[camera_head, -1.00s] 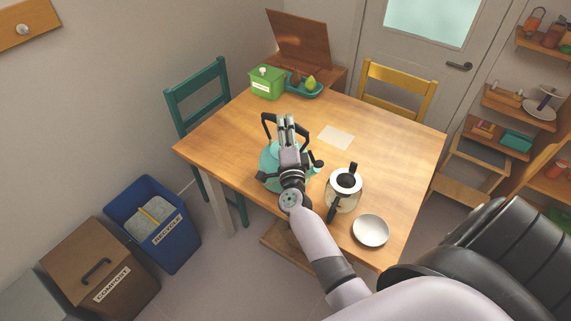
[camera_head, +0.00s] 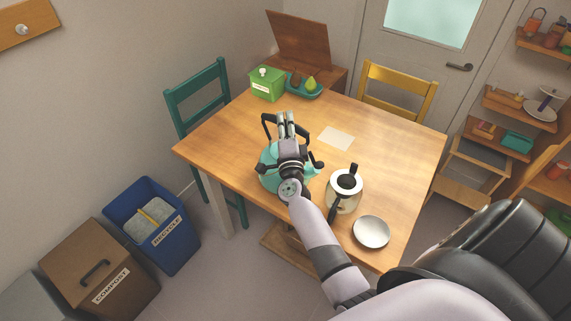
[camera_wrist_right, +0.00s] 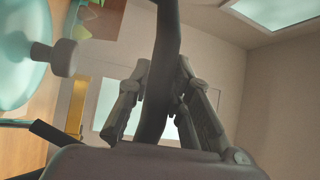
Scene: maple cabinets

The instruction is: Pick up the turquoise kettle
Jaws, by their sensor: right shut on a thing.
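The turquoise kettle (camera_head: 268,176) stands on the wooden table near its left front edge, with a dark handle (camera_head: 267,122) arching over it. My right gripper (camera_head: 286,117) is over the kettle and hides much of its body. In the right wrist view, the gripper's fingers (camera_wrist_right: 155,100) are shut on the dark handle (camera_wrist_right: 166,45), which runs up between them. The turquoise body (camera_wrist_right: 15,70) and a dark knob show at the left of that view. I cannot tell whether the kettle's base touches the table. My left gripper is not in view.
A glass coffee pot (camera_head: 344,190) and a pale bowl (camera_head: 371,232) stand right of the kettle. A green box (camera_head: 267,84) and a teal tray (camera_head: 304,93) with fruit are at the back. A paper sheet (camera_head: 336,138) lies mid-table. Chairs (camera_head: 198,90) flank the table.

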